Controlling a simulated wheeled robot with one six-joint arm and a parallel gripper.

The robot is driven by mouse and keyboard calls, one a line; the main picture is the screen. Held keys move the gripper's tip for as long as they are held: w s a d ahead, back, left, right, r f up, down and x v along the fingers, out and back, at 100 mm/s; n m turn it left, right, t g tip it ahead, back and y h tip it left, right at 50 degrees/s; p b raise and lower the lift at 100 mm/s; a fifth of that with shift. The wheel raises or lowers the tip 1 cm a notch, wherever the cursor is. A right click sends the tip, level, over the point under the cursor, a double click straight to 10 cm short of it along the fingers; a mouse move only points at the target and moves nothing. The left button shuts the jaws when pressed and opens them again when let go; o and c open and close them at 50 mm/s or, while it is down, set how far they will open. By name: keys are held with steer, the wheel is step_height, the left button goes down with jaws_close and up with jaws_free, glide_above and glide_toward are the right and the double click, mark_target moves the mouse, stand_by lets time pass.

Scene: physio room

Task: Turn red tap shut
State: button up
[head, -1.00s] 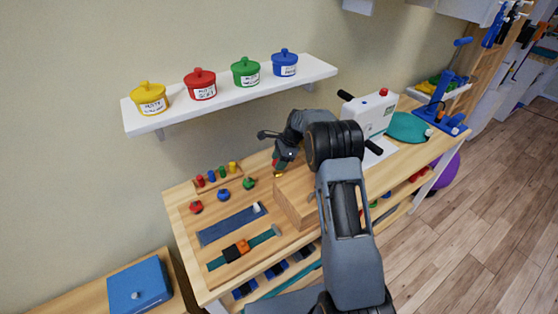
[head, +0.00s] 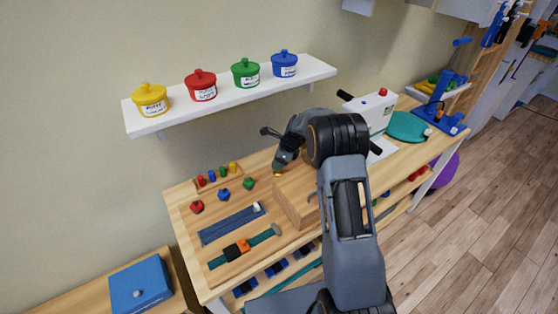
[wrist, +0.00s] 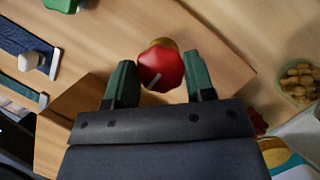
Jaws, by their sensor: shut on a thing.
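The red tap (wrist: 161,66) is a rounded, lobed red knob with a pale line on its face and a brass-coloured part behind it. In the wrist view it sits between the green fingers of my gripper (wrist: 160,82), which is shut on it. In the head view my gripper (head: 279,168) is low at the wooden block on the bench, and its dark wrist hides the tap there.
A wooden block (head: 288,208) stands beside my gripper. Red (head: 197,207), blue (head: 223,195) and green (head: 248,183) knobs are on the board to the left. A white machine (head: 371,113) stands to the right. A shelf (head: 235,95) with lidded pots hangs above.

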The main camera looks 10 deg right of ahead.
steer(key=o, duration=0.9)
steer(key=b+v, duration=0.1)
steer(key=v, duration=1.3)
steer(key=shift+d+f, duration=0.1)
steer(key=shift+d, duration=0.05)
